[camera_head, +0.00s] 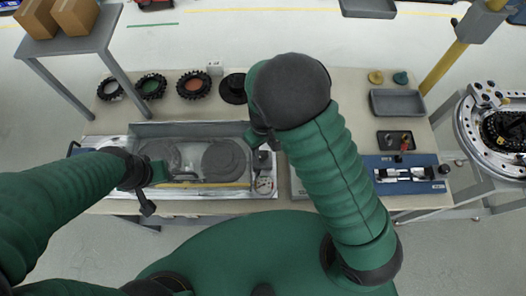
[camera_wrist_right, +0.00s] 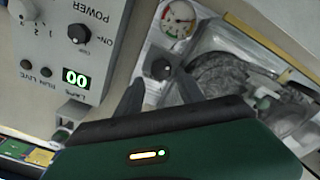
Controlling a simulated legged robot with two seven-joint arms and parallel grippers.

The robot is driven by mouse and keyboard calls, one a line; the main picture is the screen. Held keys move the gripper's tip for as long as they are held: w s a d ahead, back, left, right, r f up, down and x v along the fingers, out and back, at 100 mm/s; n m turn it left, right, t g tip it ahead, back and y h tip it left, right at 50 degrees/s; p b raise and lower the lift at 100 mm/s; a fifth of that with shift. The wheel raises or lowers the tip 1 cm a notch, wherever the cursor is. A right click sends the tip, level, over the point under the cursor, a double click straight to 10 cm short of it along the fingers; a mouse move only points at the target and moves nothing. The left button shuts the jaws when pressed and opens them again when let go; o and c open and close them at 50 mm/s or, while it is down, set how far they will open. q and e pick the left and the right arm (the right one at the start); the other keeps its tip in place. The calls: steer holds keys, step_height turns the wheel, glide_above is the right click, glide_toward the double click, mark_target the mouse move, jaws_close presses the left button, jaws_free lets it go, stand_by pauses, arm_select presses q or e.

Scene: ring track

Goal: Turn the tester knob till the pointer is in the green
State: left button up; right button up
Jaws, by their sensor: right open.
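The tester's round gauge (camera_head: 264,185) has a white face and sits at the right end of the grey tray on the bench. In the right wrist view the gauge (camera_wrist_right: 178,20) shows red and green marks; I cannot tell where its pointer stands. The black tester knob (camera_head: 263,159) is beside the gauge and also shows in the wrist view (camera_wrist_right: 158,68). My right gripper (camera_wrist_right: 160,85) is open, and the knob appears between its fingertips, with no clear contact. In the head view my right arm partly hides this gripper. My left gripper (camera_head: 148,190) is over the tray's left part; its jaws are unclear.
A grey power box (camera_wrist_right: 55,50) with its own black knob and a green display stands close beside the tester. Round dark parts lie in the tray (camera_head: 190,130). Wheels (camera_head: 194,85) line the back of the bench. A blue fixture (camera_head: 405,180) is at the right.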

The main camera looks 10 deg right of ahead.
mark_target(263, 154)
step_height(263, 154, down, 5)
steer(key=shift+r, duration=0.2)
steer(key=shift+a+f, duration=0.2)
steer(key=shift+c, duration=0.2)
steer(key=shift+d, duration=0.1)
jaws_close()
